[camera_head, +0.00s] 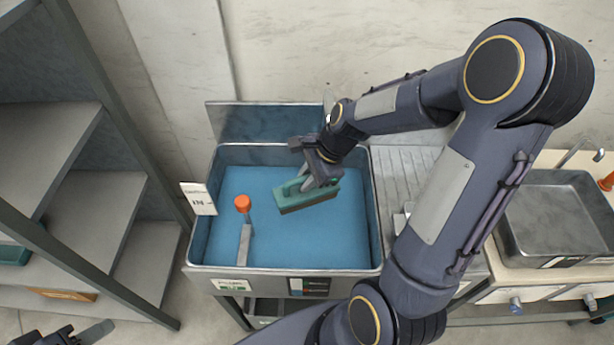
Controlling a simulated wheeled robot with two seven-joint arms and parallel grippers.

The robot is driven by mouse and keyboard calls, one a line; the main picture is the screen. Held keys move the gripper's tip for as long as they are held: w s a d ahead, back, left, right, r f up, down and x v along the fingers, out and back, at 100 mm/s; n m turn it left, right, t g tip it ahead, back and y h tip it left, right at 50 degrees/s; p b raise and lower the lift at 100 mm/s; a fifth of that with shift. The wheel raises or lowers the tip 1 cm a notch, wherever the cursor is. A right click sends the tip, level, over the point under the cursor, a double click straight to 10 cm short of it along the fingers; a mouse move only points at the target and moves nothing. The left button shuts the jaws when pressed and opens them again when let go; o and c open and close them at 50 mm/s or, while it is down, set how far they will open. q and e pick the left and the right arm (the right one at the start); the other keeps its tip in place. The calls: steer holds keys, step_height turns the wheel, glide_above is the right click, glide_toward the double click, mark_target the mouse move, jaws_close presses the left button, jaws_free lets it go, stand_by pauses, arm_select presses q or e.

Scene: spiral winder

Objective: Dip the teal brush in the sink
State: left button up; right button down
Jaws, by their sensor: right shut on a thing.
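The sink (215,255) is a metal basin with blue contents that look like water. The teal brush (307,197) has a dark underside and is inside the sink's outline, near the middle. My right gripper (316,180) is shut on the brush's top from the back right, with the brush slightly slanted. I cannot tell whether the underside touches the blue surface or is just above it. My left gripper (88,333) is at the bottom left edge, away from the sink and partly cut off. Its opening is unclear.
A grey fixture with an orange knob (242,203) stands at the sink's left. A small sign (199,198) is on the left rim. Grey shelving (80,210) stands further left. A ridged drainboard (398,175) and a second metal basin (555,220) are to the right.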

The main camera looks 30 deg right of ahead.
step_height(320, 180, down, 15)
steer(key=b, duration=1.3)
steer(key=shift+r, duration=0.1)
stand_by(0.4)
step_height(320, 180, up, 19)
steer(key=p, duration=1.8)
steer(key=shift+p, duration=0.3)
